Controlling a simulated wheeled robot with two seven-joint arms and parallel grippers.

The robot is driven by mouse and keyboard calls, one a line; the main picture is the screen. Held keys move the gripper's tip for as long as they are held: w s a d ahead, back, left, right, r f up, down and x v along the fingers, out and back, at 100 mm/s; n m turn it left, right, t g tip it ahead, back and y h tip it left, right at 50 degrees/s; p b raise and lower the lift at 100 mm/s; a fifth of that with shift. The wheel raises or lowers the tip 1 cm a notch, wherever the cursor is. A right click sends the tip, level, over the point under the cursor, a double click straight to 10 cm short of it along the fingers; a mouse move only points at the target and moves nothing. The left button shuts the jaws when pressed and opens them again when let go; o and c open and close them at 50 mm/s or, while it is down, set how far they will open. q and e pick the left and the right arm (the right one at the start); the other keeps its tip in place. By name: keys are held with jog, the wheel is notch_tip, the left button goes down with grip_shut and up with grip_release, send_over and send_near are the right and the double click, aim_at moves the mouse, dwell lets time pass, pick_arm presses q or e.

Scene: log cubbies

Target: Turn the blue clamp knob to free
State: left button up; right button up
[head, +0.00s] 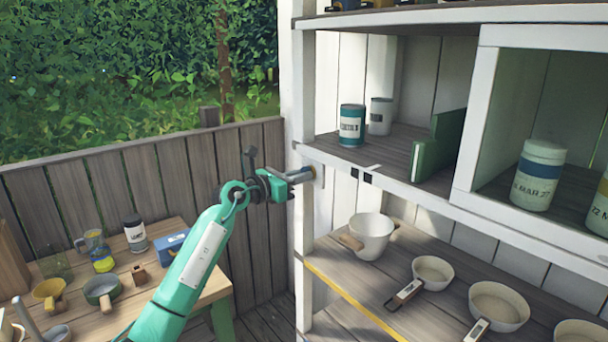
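The blue clamp knob (309,172) is small and sits at the front left post of the white shelf unit, at the height of the middle shelf. Only part of it shows, as a bluish piece with a brownish part beside it. My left gripper (294,182) is right at the knob, coming from the left with its fingers pointing toward the post. The gripper and wrist hide part of the knob. I cannot tell whether the fingers are closed around it or just beside it. My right gripper is not in view.
The shelf unit's post (304,80) stands close to my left gripper. Jars, a green book-like panel (438,145) and white pans (497,306) fill the shelves. A wooden table (205,285) with cups and a blue box (171,244) is at lower left, before a fence (130,180).

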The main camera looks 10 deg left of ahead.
pick_arm(q)
jog(key=n+p, duration=0.4)
jog(key=p, duration=0.2)
dwell(0.3)
